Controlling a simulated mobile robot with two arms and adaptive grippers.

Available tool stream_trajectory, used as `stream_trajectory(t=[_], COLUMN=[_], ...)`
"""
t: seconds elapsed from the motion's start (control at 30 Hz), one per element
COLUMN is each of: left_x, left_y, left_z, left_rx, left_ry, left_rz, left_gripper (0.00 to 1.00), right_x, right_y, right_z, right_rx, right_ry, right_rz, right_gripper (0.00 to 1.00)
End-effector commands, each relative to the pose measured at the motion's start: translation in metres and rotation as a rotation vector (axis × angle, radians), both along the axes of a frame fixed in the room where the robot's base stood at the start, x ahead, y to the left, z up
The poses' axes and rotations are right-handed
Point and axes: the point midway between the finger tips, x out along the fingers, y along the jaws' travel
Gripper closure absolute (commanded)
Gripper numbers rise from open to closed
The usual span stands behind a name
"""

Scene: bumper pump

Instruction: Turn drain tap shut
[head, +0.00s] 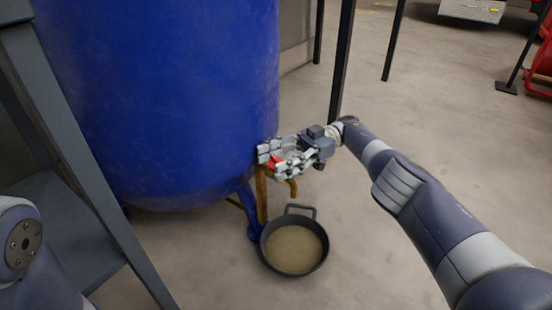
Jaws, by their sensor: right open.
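The drain tap shows as a red handle (275,161) on a brass-coloured pipe (262,195) at the lower right side of a big blue tank (180,100). My right gripper (272,158) is at the tap, with its fingers around the red handle; it is open. The fingers cover most of the handle, so its angle is hard to tell. A curved brass spout (293,188) shows just below the fingers. My left gripper is out of view; only part of my left arm shows at the lower left.
A dark round pan (296,268) with murky liquid stands on the floor below the tap. A blue tank leg (251,212) is beside it. A grey metal frame (95,185) stands at the left. Dark posts (342,60) rise behind.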

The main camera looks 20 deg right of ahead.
Motion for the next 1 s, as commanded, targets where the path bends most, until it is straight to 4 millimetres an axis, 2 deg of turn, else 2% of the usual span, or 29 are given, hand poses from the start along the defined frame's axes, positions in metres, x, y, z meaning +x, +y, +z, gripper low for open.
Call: stream_trajectory(t=[0.23,0.47,0.8,1.0], left_x=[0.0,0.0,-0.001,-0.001], left_y=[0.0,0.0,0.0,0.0], left_z=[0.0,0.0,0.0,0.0], left_rx=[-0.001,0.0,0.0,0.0], left_ry=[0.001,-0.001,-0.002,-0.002], left_rz=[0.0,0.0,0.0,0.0], left_gripper=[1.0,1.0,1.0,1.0], right_x=[0.001,-0.001,0.0,0.0], right_y=[-0.001,-0.001,0.0,0.0], right_z=[0.007,0.027,0.086,0.099], right_rx=[0.001,0.0,0.001,0.0], right_ry=[-0.002,-0.004,-0.003,0.0], right_rz=[-0.001,0.001,0.001,0.0], right_gripper=[0.46,0.46,0.46,0.46])
